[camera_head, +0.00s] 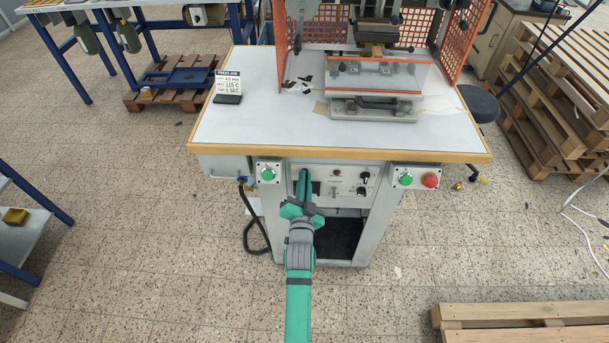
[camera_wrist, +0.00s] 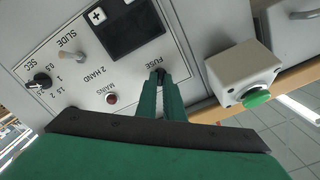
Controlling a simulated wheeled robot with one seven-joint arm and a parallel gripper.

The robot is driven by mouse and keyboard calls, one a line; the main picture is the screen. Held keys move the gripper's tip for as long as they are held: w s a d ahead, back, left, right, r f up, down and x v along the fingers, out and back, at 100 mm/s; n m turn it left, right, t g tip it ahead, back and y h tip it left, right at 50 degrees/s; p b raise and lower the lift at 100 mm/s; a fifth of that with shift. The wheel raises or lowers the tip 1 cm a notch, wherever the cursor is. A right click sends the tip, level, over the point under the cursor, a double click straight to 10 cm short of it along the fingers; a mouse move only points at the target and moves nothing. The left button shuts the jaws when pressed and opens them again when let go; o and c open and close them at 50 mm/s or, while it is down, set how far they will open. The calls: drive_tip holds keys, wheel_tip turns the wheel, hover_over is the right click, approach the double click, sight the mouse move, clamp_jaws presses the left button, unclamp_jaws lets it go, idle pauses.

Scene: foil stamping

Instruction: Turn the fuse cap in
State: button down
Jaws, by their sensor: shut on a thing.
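The black fuse cap (camera_wrist: 159,73) sits at the panel next to the FUSE label, in the wrist view. My gripper (camera_wrist: 162,84) is shut on it, with the two green fingers closed at its sides. Most of the cap is hidden between the fingertips, and I cannot tell how far in it sits. In the head view my gripper (camera_head: 303,180) reaches the left part of the control panel (camera_head: 342,188) under the table, and the cap is hidden there.
The wrist view shows a red MAINS lamp (camera_wrist: 111,98), a dark display (camera_wrist: 125,25), the SLIDE switch (camera_wrist: 67,51) and a black knob (camera_wrist: 40,82). A green button (camera_wrist: 256,97) on its box is close to my gripper's right. The tabletop (camera_head: 258,128) overhangs the panel.

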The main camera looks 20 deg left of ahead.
drive_tip(key=m, duration=0.3)
drive_tip(key=shift+f+m, duration=0.1)
drive_tip(key=shift+m, duration=2)
